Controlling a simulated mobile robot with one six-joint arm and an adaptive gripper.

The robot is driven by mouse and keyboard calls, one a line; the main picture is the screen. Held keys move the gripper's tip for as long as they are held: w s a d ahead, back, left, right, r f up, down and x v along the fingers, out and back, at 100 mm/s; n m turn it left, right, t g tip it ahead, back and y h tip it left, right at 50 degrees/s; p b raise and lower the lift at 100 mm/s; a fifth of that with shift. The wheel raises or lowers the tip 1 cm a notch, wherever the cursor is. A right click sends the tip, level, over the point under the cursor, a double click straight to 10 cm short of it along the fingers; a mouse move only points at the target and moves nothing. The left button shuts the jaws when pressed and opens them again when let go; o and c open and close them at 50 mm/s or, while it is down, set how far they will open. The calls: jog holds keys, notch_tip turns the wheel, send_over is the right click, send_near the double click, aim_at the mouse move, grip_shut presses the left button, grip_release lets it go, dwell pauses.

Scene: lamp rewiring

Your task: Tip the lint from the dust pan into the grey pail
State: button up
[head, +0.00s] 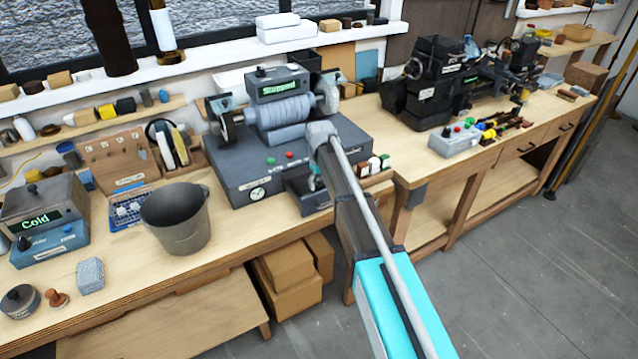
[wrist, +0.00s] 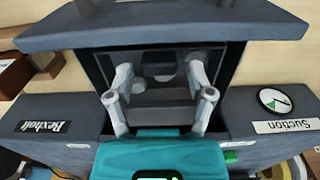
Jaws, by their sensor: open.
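The grey pail (head: 180,240) stands upright on the bench, left of the grey machine; what is inside it cannot be seen. What looks like the dust pan (head: 308,199) sticks out of the machine's front below my arm. In the wrist view, its grey front plate (wrist: 165,30) is at the top, with a dark hollow behind it. My gripper (wrist: 162,97) is open, its two fingers apart over that hollow and holding nothing visible. Pale shapes show in the hollow, but I cannot tell whether they are lint.
The machine (head: 240,170) has rollers on top and a display reading Stopped. A blue basket (head: 128,213) stands left of the pail, and a box reading Cold (head: 45,215) is farther left. A sponge-like block (head: 90,275) lies in front. Bare bench lies around the pail's front.

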grip_shut()
jog(key=shift+s+d+r, duration=0.1)
jog(key=shift+s+d, duration=0.1)
jog(key=shift+s, duration=0.05)
dwell(0.7)
jog(key=shift+r, duration=0.15)
notch_tip(320, 180, up, 9)
jog(key=p, duration=0.9)
dwell(1.1)
jog(key=shift+s+f, duration=0.15)
jog(key=shift+f, duration=0.05)
dwell(0.4)
